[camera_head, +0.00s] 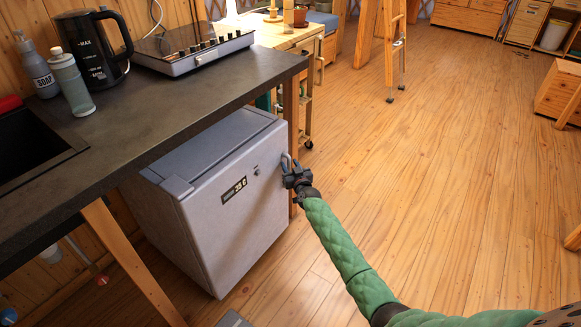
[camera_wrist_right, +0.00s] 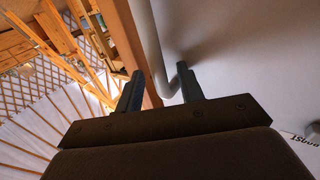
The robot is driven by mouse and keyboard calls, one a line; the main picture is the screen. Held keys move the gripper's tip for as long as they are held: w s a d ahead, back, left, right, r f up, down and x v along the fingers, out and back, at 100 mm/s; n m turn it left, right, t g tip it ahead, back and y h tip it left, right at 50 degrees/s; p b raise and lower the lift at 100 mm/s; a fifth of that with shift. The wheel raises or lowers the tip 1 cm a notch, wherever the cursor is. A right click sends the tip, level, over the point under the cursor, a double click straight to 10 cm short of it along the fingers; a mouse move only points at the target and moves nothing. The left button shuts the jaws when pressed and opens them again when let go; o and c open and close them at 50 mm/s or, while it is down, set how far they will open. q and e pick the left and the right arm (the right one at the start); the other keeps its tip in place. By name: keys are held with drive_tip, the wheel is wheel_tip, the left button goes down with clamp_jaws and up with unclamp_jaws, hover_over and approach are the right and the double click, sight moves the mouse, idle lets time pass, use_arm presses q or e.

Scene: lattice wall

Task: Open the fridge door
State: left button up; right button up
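The fridge (camera_head: 225,205) is a small grey box under the dark counter, and its door looks closed. The door's curved metal handle (camera_head: 287,161) is at the right of its front face. My right gripper (camera_head: 293,172) is at this handle. In the right wrist view the handle (camera_wrist_right: 152,45) comes down between the two fingers of the right gripper (camera_wrist_right: 160,86), near its lower bend. The fingers stand apart, with visible gaps beside the bar; I cannot tell whether either touches it. My left gripper is not in view.
The counter (camera_head: 160,120) overhangs the fridge and carries a black kettle (camera_head: 92,50), bottles and a hob (camera_head: 195,45). A wooden leg (camera_head: 130,262) stands left of the fridge. A small wooden trolley (camera_head: 290,38) stands behind. The wooden floor (camera_head: 430,170) to the right is clear.

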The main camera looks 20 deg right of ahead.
clamp_jaws()
drive_tip(key=shift+s, duration=0.1)
